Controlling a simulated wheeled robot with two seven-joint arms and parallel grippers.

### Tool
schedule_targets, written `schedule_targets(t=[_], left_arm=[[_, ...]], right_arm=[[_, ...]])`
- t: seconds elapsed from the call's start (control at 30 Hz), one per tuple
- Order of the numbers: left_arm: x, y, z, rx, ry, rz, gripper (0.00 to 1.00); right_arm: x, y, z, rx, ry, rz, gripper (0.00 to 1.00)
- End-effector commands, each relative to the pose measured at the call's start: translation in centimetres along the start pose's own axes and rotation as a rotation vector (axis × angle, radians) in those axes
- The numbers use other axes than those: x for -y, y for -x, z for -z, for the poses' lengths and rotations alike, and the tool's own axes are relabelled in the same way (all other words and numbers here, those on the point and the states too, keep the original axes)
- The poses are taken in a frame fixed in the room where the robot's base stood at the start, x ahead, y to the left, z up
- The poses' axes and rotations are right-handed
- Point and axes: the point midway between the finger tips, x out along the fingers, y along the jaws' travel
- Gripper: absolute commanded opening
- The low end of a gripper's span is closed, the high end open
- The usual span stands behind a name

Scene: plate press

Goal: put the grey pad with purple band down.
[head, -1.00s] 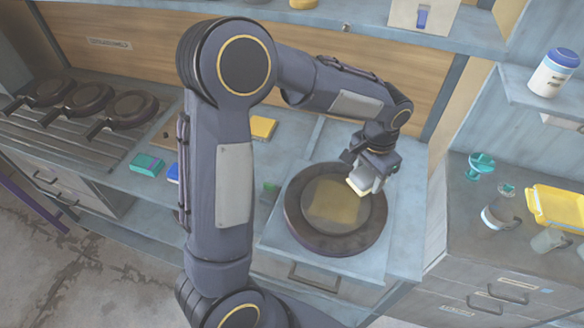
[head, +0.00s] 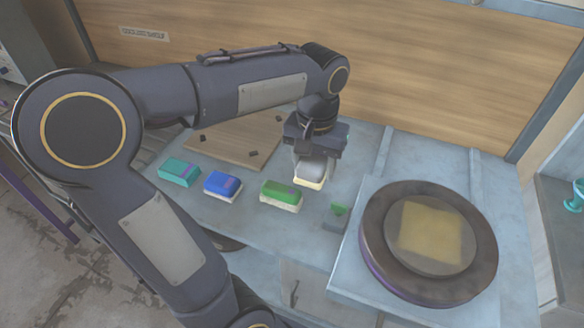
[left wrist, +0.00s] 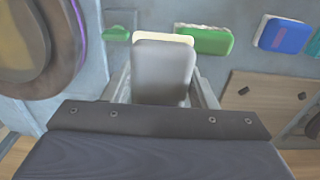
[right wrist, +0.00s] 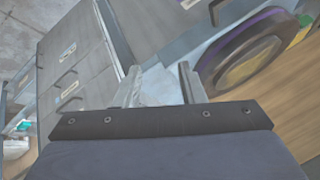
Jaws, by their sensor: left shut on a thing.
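My left gripper (head: 312,156) is shut on the grey pad (head: 312,171), which has a pale cream underside. I cannot make out its purple band. The pad hangs over the blue-grey counter, right of and slightly behind the green pad (head: 281,195). In the left wrist view the grey pad (left wrist: 163,68) sits between the two fingers, with the green pad (left wrist: 205,40) just beyond it. Whether the grey pad touches the counter is unclear. My right gripper (right wrist: 162,85) shows only in the right wrist view, with its fingers apart and nothing between them.
A blue pad (head: 222,186) and a teal pad (head: 180,172) lie left of the green pad. A wooden board (head: 225,143) lies behind them. A round dark press plate (head: 375,240) with a yellow square stands at the right. A small green-topped block (head: 337,214) lies between.

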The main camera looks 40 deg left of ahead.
Motion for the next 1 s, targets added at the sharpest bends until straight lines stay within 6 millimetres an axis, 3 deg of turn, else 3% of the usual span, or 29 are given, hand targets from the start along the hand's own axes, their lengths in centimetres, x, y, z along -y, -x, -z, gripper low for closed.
schedule_targets(t=[0.37,0.5,0.87,1.0], left_arm=[[4.7,-4.0,7.1,0.005,0.007,0.003,0.27],[5.9,-6.8,8.8,0.006,0.004,0.003,0.27],[7.3,-10.1,11.0,0.003,0.002,0.001,0.27],[7.3,-12.2,11.0,0.003,0.0,0.001,0.27]], right_arm=[[0.4,0.8,0.4,0.0,0.0,0.0,0.36],[0.4,0.8,0.4,0.0,0.0,0.0,0.36],[0.4,0.9,0.5,0.0,0.0,0.0,0.36],[0.4,0.8,0.4,0.0,0.0,0.0,0.36]])
